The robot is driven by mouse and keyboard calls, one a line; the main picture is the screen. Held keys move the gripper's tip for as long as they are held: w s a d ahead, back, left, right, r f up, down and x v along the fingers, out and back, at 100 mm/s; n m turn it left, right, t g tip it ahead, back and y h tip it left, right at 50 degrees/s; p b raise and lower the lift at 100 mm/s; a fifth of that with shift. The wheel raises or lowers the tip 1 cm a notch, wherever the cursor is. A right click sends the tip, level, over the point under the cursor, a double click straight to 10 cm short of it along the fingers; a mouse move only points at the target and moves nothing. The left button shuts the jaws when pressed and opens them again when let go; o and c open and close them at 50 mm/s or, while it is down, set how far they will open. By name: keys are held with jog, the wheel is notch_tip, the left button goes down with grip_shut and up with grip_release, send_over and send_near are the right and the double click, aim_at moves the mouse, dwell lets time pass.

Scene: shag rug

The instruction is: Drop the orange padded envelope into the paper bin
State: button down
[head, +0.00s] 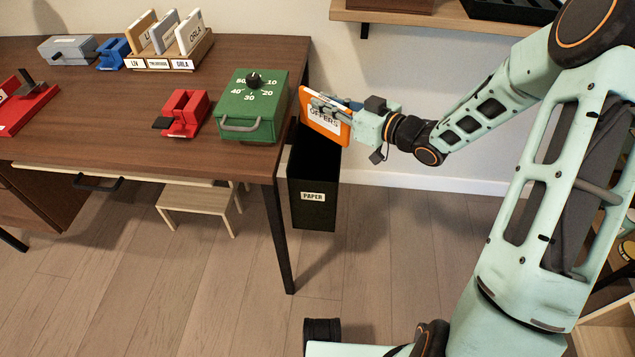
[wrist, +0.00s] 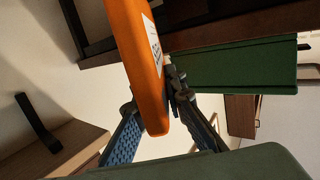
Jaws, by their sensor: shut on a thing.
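The orange padded envelope (head: 325,122) has a white label reading "OFFERS". My gripper (head: 345,112) is shut on it, beside the desk's right end. The envelope is above the opening of the paper bin and hides part of it. The black paper bin (head: 312,208), with a white "PAPER" label, hangs by the desk's right side. In the wrist view the envelope (wrist: 136,60) stands on edge between my gripper's fingers (wrist: 155,120). I cannot pick out the bin with certainty in the wrist view.
The desk (head: 120,110) holds a green box with a dial (head: 252,105) close to the envelope's left, a red device (head: 183,113) and a card holder (head: 170,50). A wall shelf (head: 430,18) is above right. A small stool (head: 200,200) stands under the desk.

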jog(key=c, duration=1.9)
grip_release()
jog(key=v, duration=1.2)
